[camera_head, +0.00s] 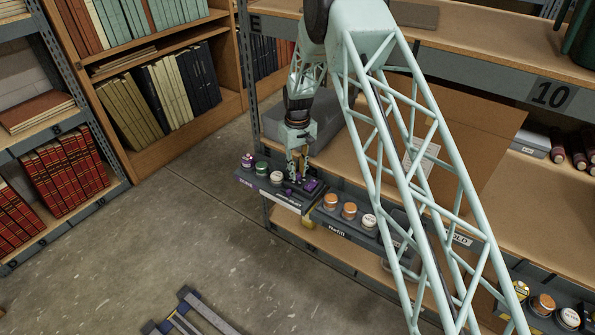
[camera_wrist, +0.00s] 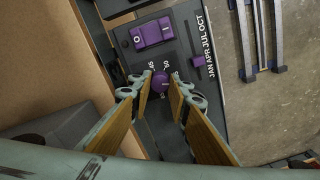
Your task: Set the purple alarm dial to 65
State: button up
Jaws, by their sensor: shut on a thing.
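The purple alarm dial (camera_wrist: 161,82) is a round knob on a dark grey panel (camera_wrist: 185,25) in the wrist view. My gripper (camera_wrist: 162,84) has its two wooden-faced fingers on either side of the knob and is shut on it. White scale marks show beside the fingertips, but the fingers cover part of them. I cannot read the dial's setting. In the head view my gripper (camera_head: 299,172) reaches down to the panel at the shelf's front edge, and the dial is too small to make out there.
A purple rocker switch (camera_wrist: 152,33) and a purple slider (camera_wrist: 198,60) beside a month scale sit near the dial. Several jars (camera_head: 262,169) stand left of my gripper, and orange-lidded ones (camera_head: 349,210) stand right. A cardboard box (camera_head: 465,135) stands on the shelf behind. Floor in front is mostly clear.

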jog(key=m+p, duration=0.1)
jog(key=m, duration=0.4)
jog(key=m+p, duration=0.1)
jog(key=m, duration=1)
jog(key=shift+p, duration=0.4)
jog(key=shift+m, duration=0.3)
jog(key=o, duration=0.9)
jog(key=shift+c, duration=0.2)
jog(key=shift+r, duration=0.1)
